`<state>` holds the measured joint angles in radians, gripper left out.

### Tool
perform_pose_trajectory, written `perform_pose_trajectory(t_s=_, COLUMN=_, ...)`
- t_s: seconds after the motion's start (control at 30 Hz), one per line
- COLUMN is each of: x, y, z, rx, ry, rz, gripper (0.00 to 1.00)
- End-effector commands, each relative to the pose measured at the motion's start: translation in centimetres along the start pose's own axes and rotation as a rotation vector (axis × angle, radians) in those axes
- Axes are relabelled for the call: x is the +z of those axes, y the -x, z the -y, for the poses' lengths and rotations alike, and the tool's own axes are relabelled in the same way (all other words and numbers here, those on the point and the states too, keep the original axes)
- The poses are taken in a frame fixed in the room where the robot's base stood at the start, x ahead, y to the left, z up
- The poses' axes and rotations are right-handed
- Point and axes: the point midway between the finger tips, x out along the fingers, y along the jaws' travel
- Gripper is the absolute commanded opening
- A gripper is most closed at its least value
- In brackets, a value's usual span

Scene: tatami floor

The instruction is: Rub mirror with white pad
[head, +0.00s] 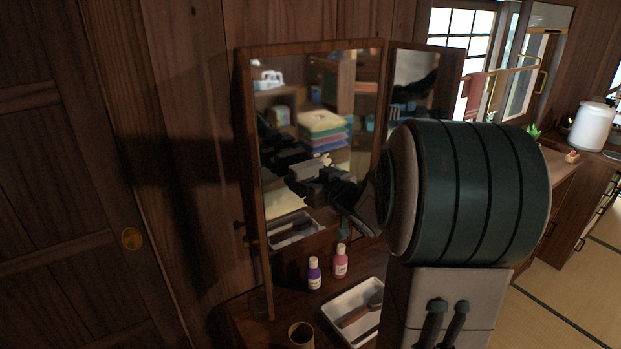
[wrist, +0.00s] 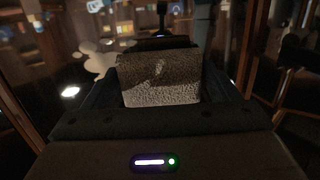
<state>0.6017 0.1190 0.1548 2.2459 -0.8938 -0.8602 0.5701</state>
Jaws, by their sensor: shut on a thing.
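The mirror (head: 345,75) stands upright in a dark wooden frame, with an angled side panel (head: 414,80) at its right. A pale irregular blotch (wrist: 97,60) shows on or in the glass in the wrist view. My gripper (wrist: 162,70) is shut on the white pad (wrist: 160,92), a rough-textured block held between the fingers. The pad's upper part is in shadow. In the head view my gripper (head: 362,205) is in front of the mirror, partly hidden by my arm, and its reflection shows in the glass. I cannot tell whether the pad touches the glass.
Below the mirror, a purple bottle (head: 314,273), a pink bottle (head: 341,261), a round cup (head: 301,335) and a white tray (head: 345,306) with a brush-like item stand on the wooden top. A wooden door (head: 60,200) is at left. Tatami floor (head: 560,300) is clear at right.

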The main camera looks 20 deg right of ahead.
Motion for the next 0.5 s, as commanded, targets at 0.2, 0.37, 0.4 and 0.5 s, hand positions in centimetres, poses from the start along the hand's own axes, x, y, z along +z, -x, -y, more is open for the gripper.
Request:
perform_pose_trajectory(t_s=0.2, x=-0.05, y=-0.3, z=0.0, rx=-0.001, ry=0.0, rz=-0.001, gripper=0.63)
perform_pose_trajectory(t_s=0.37, x=-0.09, y=-0.63, z=0.01, rx=-0.001, ry=0.001, rz=0.0, gripper=0.63)
perform_pose_trajectory(t_s=0.4, x=-0.09, y=-0.71, z=0.02, rx=-0.001, ry=0.001, rz=0.0, gripper=0.63)
perform_pose_trajectory(t_s=0.5, x=-0.11, y=-0.9, z=0.02, rx=-0.001, ry=0.001, rz=0.0, gripper=0.63)
